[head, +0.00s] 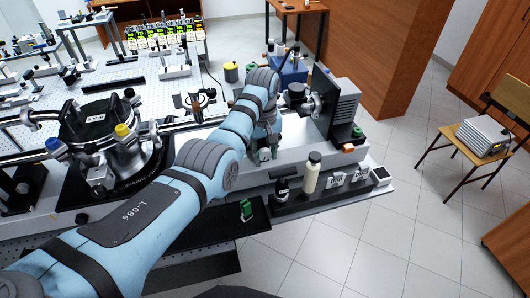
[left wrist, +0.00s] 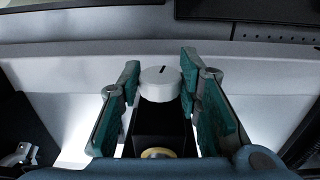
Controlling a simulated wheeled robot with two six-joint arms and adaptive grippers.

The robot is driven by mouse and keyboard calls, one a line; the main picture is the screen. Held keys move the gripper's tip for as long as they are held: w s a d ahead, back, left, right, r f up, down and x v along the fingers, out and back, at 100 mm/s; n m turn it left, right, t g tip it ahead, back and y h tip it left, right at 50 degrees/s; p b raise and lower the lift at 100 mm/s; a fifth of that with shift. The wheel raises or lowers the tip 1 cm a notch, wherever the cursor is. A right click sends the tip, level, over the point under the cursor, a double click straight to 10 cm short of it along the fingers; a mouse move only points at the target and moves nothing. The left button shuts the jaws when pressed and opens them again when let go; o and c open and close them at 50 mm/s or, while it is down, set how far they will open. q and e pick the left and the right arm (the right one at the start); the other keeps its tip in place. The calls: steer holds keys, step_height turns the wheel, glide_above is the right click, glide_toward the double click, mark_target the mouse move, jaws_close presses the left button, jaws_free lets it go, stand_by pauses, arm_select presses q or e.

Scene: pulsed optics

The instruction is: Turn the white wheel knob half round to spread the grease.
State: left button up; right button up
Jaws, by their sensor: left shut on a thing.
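The white wheel knob (left wrist: 160,84) shows in the left wrist view as a round white cap with a short dark line on it. It sits at the end of a black block (left wrist: 160,122). My left gripper (left wrist: 160,82) has one green-padded finger on each side of the knob and is shut on it. In the head view my left gripper (head: 265,153) is low over the bench, beyond my blue arm. My right gripper is not in view.
A brass-coloured round part (left wrist: 157,153) lies near the gripper's base. In the head view a cream bottle (head: 312,173) and small holders stand on a black tray (head: 290,207) in front. A dark finned box (head: 340,105) stands right of the gripper. A round black chamber (head: 105,125) stands left.

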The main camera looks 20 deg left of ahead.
arm_select(q)
steer(key=t+h, duration=0.2)
steer(key=h, duration=0.1)
steer(key=shift+s+a+f+h, duration=0.15)
steer(key=shift+a+h, duration=0.15)
steer(key=shift+a+t+h, duration=0.1)
steer(key=shift+t+h, duration=0.8)
steer(key=shift+h, duration=0.2)
steer(key=o, duration=0.9)
steer(key=shift+o, duration=1.2)
steer(key=shift+f, duration=0.1)
